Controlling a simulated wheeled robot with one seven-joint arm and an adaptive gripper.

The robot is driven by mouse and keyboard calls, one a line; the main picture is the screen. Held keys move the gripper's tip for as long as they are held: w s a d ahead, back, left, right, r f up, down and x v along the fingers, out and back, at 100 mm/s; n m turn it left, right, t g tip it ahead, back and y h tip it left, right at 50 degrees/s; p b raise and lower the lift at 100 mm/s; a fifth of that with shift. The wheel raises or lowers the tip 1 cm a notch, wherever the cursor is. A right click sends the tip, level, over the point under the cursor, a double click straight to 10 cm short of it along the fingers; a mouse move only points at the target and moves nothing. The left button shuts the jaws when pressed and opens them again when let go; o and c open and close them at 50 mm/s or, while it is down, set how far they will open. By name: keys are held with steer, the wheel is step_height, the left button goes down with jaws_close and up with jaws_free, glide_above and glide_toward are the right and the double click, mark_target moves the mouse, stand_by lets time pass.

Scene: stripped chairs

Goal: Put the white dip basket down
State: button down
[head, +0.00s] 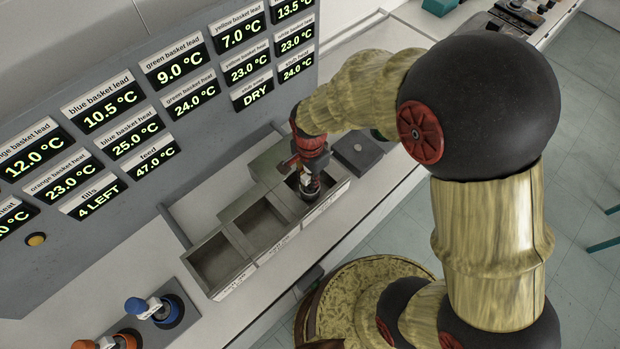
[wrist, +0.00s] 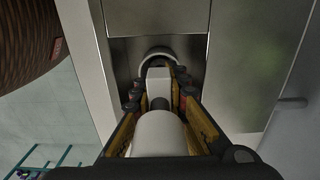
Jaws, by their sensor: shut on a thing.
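The white dip basket shows in the wrist view as a pale rounded handle (wrist: 158,132) with a lighter block and a round rim beyond it. My gripper (wrist: 158,92) is shut on it, with one finger on each side. In the head view my gripper (head: 308,182) points down at the right-hand compartment of a three-compartment metal tank (head: 241,281). A bit of the white basket (head: 306,179) shows between the fingers. The basket's lower end is in or over that compartment. I cannot tell whether it touches the bottom.
The tank's middle compartment (head: 262,226) and left compartment (head: 218,263) look free of baskets. A grey block with a dark knob (head: 358,150) stands right of the tank. A temperature panel (head: 120,120) rises behind. A blue-topped basket (head: 150,306) and orange ones stand at lower left.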

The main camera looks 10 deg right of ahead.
steer(key=shift+f, duration=0.2)
steer(key=c, duration=1.8)
jaws_free()
steer(key=shift+o, duration=0.2)
steer(key=shift+r, duration=0.2)
step_height(320, 180, up, 12)
steer(key=shift+r+p, duration=0.2)
steer(key=shift+p, duration=0.45)
steer(key=s+d+r+n+t, duration=0.2)
steer(key=s+d+r+n, duration=0.3)
steer(key=r, duration=0.3)
steer(key=s+d+r+n+t, duration=0.3)
steer(key=s+d+r+n, duration=0.3)
steer(key=r, duration=0.3)
steer(key=shift+s+d+t, duration=0.3)
steer(key=shift+s+d, duration=0.2)
steer(key=shift+s, duration=0.1)
steer(key=shift+r, duration=0.1)
